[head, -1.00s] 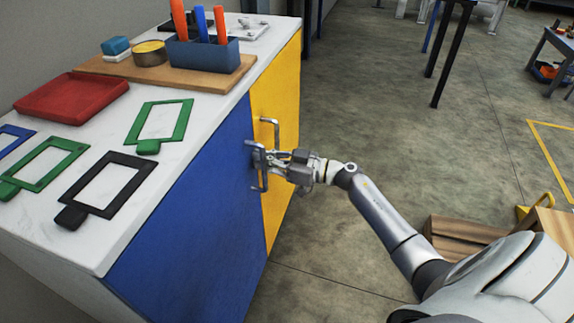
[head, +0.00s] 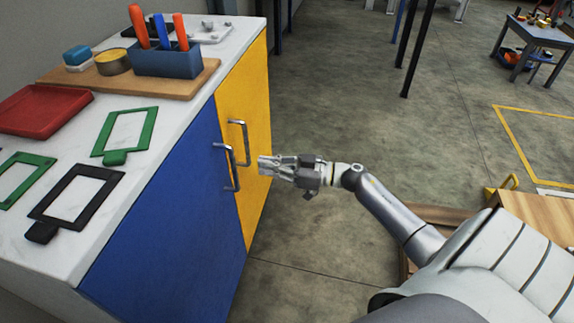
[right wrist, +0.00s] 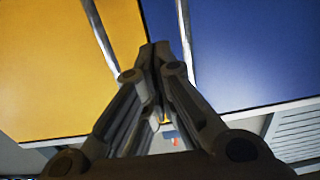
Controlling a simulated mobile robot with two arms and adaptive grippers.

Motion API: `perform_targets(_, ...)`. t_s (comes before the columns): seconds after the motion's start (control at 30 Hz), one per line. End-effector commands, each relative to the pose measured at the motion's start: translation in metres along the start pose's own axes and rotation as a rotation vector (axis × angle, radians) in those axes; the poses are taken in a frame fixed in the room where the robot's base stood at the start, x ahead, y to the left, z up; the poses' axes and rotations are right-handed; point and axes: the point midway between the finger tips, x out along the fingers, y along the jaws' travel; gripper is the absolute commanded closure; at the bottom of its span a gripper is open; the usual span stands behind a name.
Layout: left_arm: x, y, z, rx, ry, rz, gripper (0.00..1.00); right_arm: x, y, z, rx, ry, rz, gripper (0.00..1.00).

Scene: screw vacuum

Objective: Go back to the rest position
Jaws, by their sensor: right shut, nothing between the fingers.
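My right gripper (head: 266,165) is shut and empty in the head view. It hangs in the air just to the right of the cabinet door handles, apart from them. In the right wrist view its fingertips (right wrist: 155,46) meet in front of the blue door (right wrist: 245,50) and yellow door (right wrist: 70,70). The right arm reaches in from the lower right. My left gripper is in neither view.
The blue door (head: 160,215) has a handle (head: 234,168), and the yellow door (head: 243,110) has another (head: 245,142). Both doors look closed. Frames, a red tray (head: 42,110) and a tool holder (head: 166,61) lie on the cabinet top. Wooden boxes (head: 545,215) stand right. Floor between is clear.

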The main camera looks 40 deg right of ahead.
Motion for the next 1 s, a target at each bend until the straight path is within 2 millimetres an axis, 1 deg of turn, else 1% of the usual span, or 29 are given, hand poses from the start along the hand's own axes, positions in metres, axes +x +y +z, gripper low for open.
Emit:
perform_targets(0.03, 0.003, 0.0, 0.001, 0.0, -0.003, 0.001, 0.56, -0.011, 0.0, 0.0, 0.001, -0.004, 0.001, 1.0)
perform_targets(0.1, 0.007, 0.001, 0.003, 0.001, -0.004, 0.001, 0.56, -0.022, 0.0, 0.0, 0.0, -0.003, 0.001, 1.0)
perform_targets(0.2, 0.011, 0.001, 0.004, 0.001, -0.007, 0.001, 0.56, -0.034, -0.001, 0.0, 0.001, -0.002, 0.0, 1.0)
perform_targets(0.3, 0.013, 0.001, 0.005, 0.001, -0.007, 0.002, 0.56, -0.04, -0.001, 0.0, 0.0, -0.002, 0.001, 1.0)
perform_targets(0.53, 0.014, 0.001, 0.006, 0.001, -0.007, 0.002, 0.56, -0.042, -0.001, 0.0, -0.001, 0.001, 0.004, 1.0)
perform_targets(0.67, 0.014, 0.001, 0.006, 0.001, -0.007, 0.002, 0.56, -0.037, 0.001, 0.005, -0.011, 0.017, 0.066, 1.0)
perform_targets(0.77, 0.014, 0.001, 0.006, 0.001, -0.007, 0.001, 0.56, -0.031, 0.006, 0.014, -0.026, 0.032, 0.189, 1.0)
perform_targets(0.87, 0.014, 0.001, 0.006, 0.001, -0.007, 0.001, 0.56, -0.028, 0.011, 0.032, -0.034, 0.015, 0.354, 1.0)
perform_targets(0.97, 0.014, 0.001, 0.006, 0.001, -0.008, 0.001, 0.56, -0.032, 0.012, 0.058, -0.025, -0.049, 0.516, 1.0)
perform_targets(1.0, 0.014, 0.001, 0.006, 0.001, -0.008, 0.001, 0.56, -0.034, 0.011, 0.07, -0.017, -0.087, 0.573, 1.0)
